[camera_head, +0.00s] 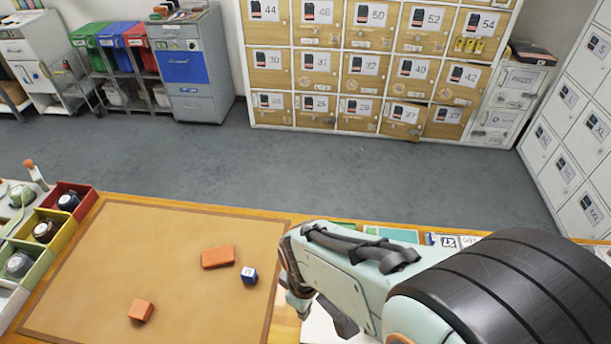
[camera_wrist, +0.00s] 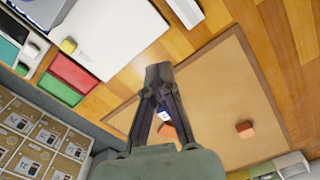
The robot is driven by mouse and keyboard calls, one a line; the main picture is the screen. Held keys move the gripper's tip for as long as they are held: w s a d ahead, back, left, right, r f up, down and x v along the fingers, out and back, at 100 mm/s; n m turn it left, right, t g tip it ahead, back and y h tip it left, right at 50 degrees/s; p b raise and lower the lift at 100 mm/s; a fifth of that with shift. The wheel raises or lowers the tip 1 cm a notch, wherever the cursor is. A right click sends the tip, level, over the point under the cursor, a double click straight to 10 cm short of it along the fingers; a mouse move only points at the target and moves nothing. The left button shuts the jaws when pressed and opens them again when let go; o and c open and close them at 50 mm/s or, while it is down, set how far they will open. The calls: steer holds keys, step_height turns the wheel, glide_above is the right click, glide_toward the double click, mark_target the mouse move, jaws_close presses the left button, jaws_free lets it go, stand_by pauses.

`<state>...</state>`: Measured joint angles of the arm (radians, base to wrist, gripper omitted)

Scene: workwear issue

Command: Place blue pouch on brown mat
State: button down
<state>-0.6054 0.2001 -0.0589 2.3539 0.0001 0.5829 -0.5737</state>
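A small blue block-like item with a white mark, perhaps the blue pouch (camera_head: 249,274), lies on the brown mat (camera_head: 110,250) near its right side. In the wrist view, the same item (camera_wrist: 164,116) shows through the gap between my fingers. The brown mat (camera_wrist: 215,90) is right of the fingers there. My gripper (camera_wrist: 159,70) has its fingertips together, with nothing visible held between them. In the head view my arm hides much of the gripper, right of the mat.
Two orange blocks (camera_head: 218,257) (camera_head: 141,310) lie on the mat. Coloured bins with round items (camera_head: 45,229) stand at its left. A white board (camera_wrist: 115,35) and green and red trays (camera_wrist: 72,72) lie off the mat. The mat's middle left is clear.

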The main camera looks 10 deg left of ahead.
steer(key=s+a+n, duration=0.5)
steer(key=s+a, duration=0.3)
steer(key=shift+a, duration=0.4)
steer(key=shift+f, duration=0.1)
